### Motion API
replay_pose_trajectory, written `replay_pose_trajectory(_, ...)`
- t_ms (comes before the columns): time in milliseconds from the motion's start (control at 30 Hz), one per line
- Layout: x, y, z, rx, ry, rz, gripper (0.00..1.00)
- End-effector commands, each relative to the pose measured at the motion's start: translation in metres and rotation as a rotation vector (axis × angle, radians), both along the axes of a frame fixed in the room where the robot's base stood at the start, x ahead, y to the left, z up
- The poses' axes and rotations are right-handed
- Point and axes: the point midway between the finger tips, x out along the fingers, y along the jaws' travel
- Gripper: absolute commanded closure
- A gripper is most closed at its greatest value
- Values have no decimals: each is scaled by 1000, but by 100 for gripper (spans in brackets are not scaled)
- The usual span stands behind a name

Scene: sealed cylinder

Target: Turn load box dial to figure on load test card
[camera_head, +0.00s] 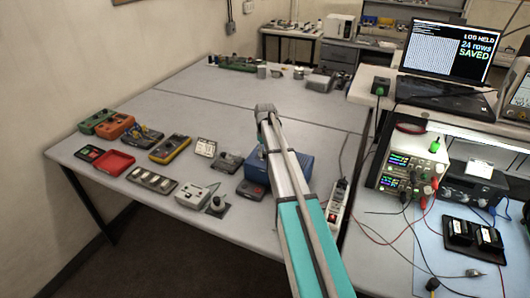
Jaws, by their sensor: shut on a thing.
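No label that reads as load box or load test card is legible. A black box with a dial-like front (470,186) stands on the right bench and may be the load box. A small white card (480,168) lies on or against its top; its figure is too small to read. Another white card (205,147) with dark print lies on the left table. My arm reaches up from the bottom over the left table, in front of a blue box (296,170). My gripper does not show clearly; it is hidden behind the arm or outside the picture.
A power supply (410,174) with lit displays and trailing leads stands left of the black box. A laptop (446,55) reads "LOG HELD 24 rows SAVED". A yellow meter (170,149), a red tray (114,163) and a power strip (339,203) are on the left table.

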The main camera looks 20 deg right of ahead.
Motion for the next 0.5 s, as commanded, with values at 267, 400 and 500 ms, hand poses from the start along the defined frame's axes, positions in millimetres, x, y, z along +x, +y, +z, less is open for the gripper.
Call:
replay_pose_trajectory(267, -1, 0, 0, 1, 1, -1, 31)
replay_pose_trajectory(400, 0, 0, 0, 0, 1, -2, 21)
replay_pose_trajectory(500, 0, 0, 0, 0, 1, -2, 21)
